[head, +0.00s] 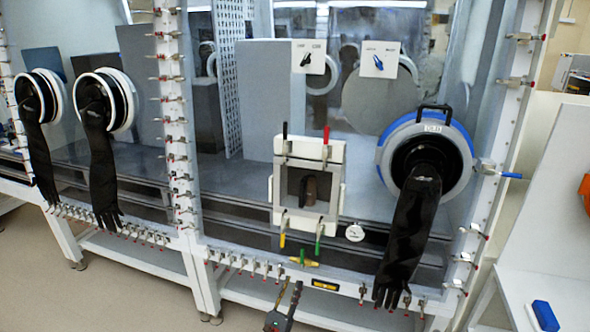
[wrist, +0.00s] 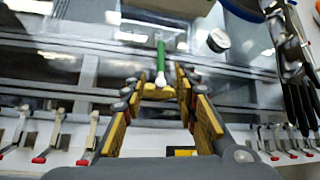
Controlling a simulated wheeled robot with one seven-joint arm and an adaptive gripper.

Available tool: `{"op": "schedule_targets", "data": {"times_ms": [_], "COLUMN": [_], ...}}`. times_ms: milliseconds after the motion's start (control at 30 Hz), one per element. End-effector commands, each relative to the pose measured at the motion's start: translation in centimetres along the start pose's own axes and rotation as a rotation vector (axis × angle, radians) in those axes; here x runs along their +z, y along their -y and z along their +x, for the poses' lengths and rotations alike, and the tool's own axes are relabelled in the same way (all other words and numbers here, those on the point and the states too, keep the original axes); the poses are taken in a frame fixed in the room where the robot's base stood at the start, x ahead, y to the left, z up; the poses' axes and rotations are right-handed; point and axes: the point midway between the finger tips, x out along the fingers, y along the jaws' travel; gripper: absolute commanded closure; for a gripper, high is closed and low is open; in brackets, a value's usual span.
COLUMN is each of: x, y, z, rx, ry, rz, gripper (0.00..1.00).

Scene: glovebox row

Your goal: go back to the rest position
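My gripper (head: 290,291) is low at the front of the glovebox row in the head view, just below the yellow handle (head: 304,263) under the small square hatch (head: 333,192). In the wrist view my gripper (wrist: 158,84) is open, with its yellow-padded fingers spread apart. The yellow handle (wrist: 157,92) shows between the fingertips. I cannot tell whether they touch it. A green clamp handle (wrist: 160,55) stands upright just beyond it.
The glovebox front (head: 245,215) is close ahead. Black gloves hang from round ports, one from the blue-rimmed port (head: 384,160) at right. Toggle clamps (head: 240,264) line the lower edge. A blue block (head: 545,316) lies on a white surface at right. Floor (head: 60,300) is clear at left.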

Motion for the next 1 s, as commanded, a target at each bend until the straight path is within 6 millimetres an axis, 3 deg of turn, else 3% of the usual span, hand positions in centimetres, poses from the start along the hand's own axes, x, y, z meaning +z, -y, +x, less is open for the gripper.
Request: {"op": "schedule_targets", "data": {"times_ms": [167, 333, 400, 500, 600, 733, 867, 1000], "x": [-4.7, -12.6, -14.9, -16.5, -16.5, -14.4, -10.8, -6.1], "y": [-3.7, -7.5, -8.9, -10.8, -11.7, -11.3, -9.5, -6.2], "z": [-1.1, -8.4, -11.6, -14.9, -16.8, -17.6, -17.0, -15.4], "rx": [0.174, 0.561, 0.753, 1.031, 1.308, 1.646, 1.920, 2.160], "ry": [-0.150, -0.310, -0.343, -0.346, -0.303, -0.185, -0.031, 0.151], "rz": [-0.296, -0.674, -0.824, -1.010, -1.165, -1.311, -1.391, -1.427], "gripper": [0.71, 0.71, 0.71, 0.71, 0.71, 0.71, 0.71, 0.71]}}
